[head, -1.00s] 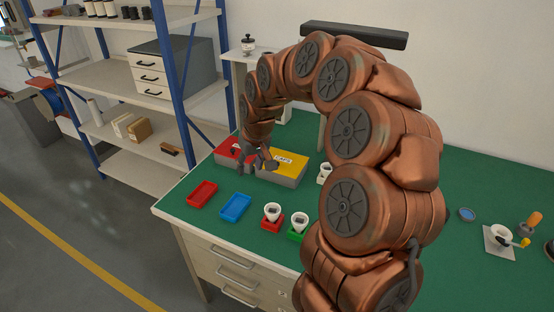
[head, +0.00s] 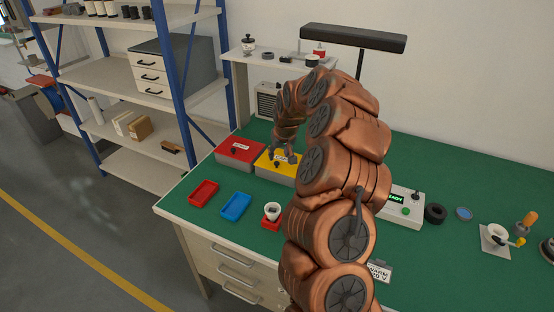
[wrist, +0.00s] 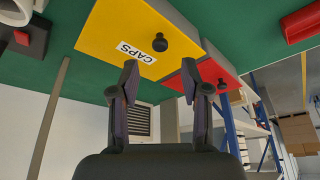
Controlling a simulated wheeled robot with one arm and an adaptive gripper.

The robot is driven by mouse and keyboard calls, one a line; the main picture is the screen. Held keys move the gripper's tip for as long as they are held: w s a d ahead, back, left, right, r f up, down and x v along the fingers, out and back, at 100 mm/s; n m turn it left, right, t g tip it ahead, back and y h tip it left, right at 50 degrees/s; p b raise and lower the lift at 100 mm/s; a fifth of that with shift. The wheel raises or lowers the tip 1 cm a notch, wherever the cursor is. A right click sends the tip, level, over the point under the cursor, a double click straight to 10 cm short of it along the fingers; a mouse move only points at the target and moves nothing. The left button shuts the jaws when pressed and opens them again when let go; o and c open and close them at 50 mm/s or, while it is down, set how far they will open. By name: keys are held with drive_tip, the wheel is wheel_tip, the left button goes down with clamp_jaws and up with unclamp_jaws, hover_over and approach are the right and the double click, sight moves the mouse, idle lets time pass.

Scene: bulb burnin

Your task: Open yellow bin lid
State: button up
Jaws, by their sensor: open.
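The yellow bin (head: 263,168) sits on the green bench with its lid closed. In the wrist view its yellow lid (wrist: 118,35) carries a white CAPS label (wrist: 136,53) and a black knob (wrist: 160,43). My gripper (head: 285,158) is above the yellow lid near the label in the head view. In the wrist view my gripper (wrist: 160,80) is open and empty, its two fingers apart, with the knob seen just beyond the gap between them. My arm hides the bin's right part in the head view.
A closed red bin (head: 238,151) stands left of the yellow one. A red tray (head: 203,193), a blue tray (head: 236,206) and a red holder with a white piece (head: 271,214) are in front. A tester box (head: 400,207) stands to the right.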

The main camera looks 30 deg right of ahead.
sight(277, 162)
drive_tip(key=shift+p+x, duration=0.9)
drive_tip(key=shift+x, duration=1.75)
clamp_jaws()
